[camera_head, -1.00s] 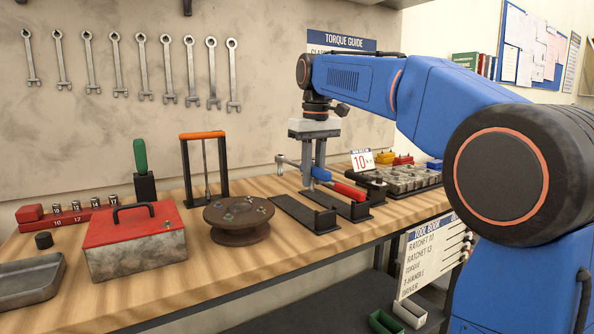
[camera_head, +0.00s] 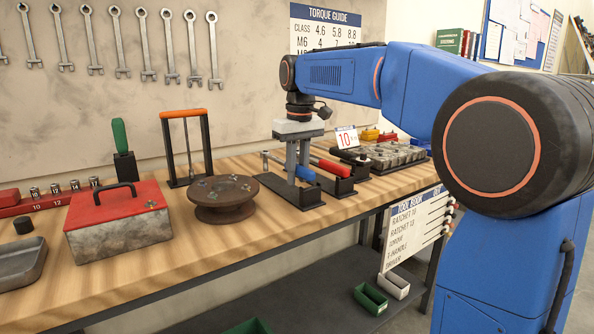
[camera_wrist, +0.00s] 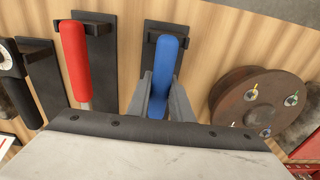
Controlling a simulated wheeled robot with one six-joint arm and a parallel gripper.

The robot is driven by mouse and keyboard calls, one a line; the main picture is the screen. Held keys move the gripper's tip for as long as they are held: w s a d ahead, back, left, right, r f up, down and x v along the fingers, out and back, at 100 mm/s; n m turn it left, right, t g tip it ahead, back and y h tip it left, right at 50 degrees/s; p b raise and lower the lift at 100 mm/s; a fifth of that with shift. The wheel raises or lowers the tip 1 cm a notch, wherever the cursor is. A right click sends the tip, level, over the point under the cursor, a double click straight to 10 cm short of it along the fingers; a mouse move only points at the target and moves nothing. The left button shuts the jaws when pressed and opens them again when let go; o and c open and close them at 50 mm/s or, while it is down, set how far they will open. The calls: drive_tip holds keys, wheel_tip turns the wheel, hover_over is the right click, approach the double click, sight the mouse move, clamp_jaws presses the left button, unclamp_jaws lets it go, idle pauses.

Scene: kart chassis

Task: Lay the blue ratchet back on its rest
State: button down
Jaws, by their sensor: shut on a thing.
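My gripper (camera_head: 297,172) is shut on the blue ratchet (camera_head: 306,174), low over the left black rest (camera_head: 293,193). In the wrist view the blue handle (camera_wrist: 170,62) lies between the two fingers of my gripper (camera_wrist: 163,95), lined up along the rest (camera_wrist: 149,70). The handle's end overlaps the upright bracket at the rest's end; I cannot tell whether it touches. The ratchet's metal head (camera_head: 265,157) sticks out to the left behind the fingers; in the wrist view it is hidden.
A red-handled tool (camera_head: 333,168) lies on the neighbouring rest, close to the right of my gripper. A round brown flange (camera_head: 223,196) stands to the left. Bare bench lies in front.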

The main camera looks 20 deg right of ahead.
drive_tip(key=shift+f, duration=0.85)
drive_tip(key=c, duration=1.5)
unclamp_jaws()
drive_tip(key=r, duration=1.1)
drive_tip(key=s+r, duration=0.1)
drive_tip(key=r, duration=0.5)
drive_tip(key=shift+d+r, duration=0.2)
drive_tip(key=shift+s, duration=0.1)
drive_tip(key=s+d+f+m+t, duration=0.1)
drive_tip(key=s+d+f, duration=0.1)
drive_tip(key=s+f, duration=0.8)
drive_tip(key=s+d+f+m+t, duration=0.1)
drive_tip(key=s+d+f, duration=0.1)
drive_tip(key=s+f, duration=0.9)
drive_tip(key=s+d+f+m+t, duration=0.1)
drive_tip(key=s+d+f+t, duration=0.1)
drive_tip(key=s+f, duration=0.9)
drive_tip(key=shift+s+d+f+m, duration=0.1)
drive_tip(key=shift+d+f+m, duration=0.05)
drive_tip(key=shift+f, duration=1.1)
drive_tip(key=shift+d+f+m, duration=0.15)
drive_tip(key=shift+f, duration=1.1)
